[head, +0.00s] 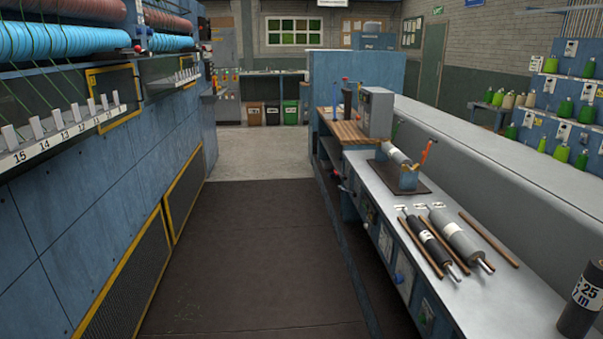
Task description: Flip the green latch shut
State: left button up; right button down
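I cannot make out a green latch in the head view. On the long grey-topped bench (450,310) at the right, a blue stand (408,180) holds a grey roller (396,154), and an orange lever (427,152) stands up at its right. Neither of my grippers is in view.
A dark roller (428,242) and a grey roller (458,238) lie on the bench beside brown rods (488,238). A black cylinder (581,302) stands at the right edge. Blue machinery (75,230) lines the left. The dark floor mat (255,260) between is clear.

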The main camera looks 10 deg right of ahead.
aim_at(394, 132)
jog(key=i, duration=2.25)
jog(key=i+l, duration=0.15)
jog(key=i, duration=0.4)
jog(key=i+l+z, duration=0.1)
jog(key=i, duration=0.45)
jog(key=i+l, duration=0.2)
jog(key=i, duration=0.35)
jog(key=k+z, duration=0.05)
